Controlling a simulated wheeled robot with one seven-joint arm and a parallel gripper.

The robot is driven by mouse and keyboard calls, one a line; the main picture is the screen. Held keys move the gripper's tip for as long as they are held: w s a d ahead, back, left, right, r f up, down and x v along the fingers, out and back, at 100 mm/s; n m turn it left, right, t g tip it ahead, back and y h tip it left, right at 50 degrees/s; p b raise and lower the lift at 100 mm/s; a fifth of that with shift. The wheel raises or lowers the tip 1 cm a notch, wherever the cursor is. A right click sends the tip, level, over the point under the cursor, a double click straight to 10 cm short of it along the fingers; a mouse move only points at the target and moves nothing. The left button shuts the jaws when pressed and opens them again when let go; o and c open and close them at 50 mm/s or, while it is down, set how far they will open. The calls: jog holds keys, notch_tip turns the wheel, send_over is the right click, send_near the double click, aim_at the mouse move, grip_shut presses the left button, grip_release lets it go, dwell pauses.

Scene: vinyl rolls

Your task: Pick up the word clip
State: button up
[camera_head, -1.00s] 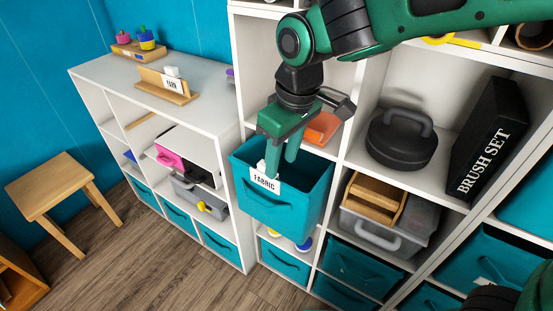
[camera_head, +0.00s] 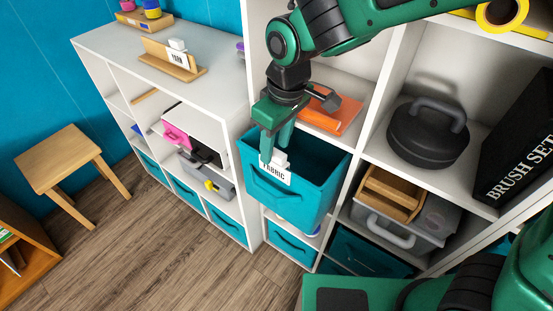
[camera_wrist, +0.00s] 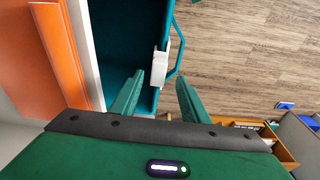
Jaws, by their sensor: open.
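A white word clip reading FABRIC (camera_head: 276,173) sits on the front rim of the teal fabric bin (camera_head: 287,200). In the wrist view the clip (camera_wrist: 160,66) is on the bin's rim, ahead of and between my finger lines. My gripper (camera_head: 274,150) is open and points down at the front rim, its fingers close around the clip. In the wrist view my gripper (camera_wrist: 160,79) has one finger on the bin's inner side and one toward the handle side. I cannot tell whether either finger touches the clip. Another white clip reading YARN (camera_head: 178,54) is on a wooden stand.
An orange box (camera_head: 335,115) lies in the cubby behind the bin. A dark round case (camera_head: 427,135) and a black BRUSH SET box (camera_head: 520,145) stand to the right. A grey bin with a wooden tray (camera_head: 392,192) is below. Open floor (camera_head: 150,230) lies left.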

aim_at(278, 153)
jog(key=f, duration=0.5)
jog(key=shift+w+d, duration=0.15)
jog(key=shift+w, duration=0.05)
grip_shut()
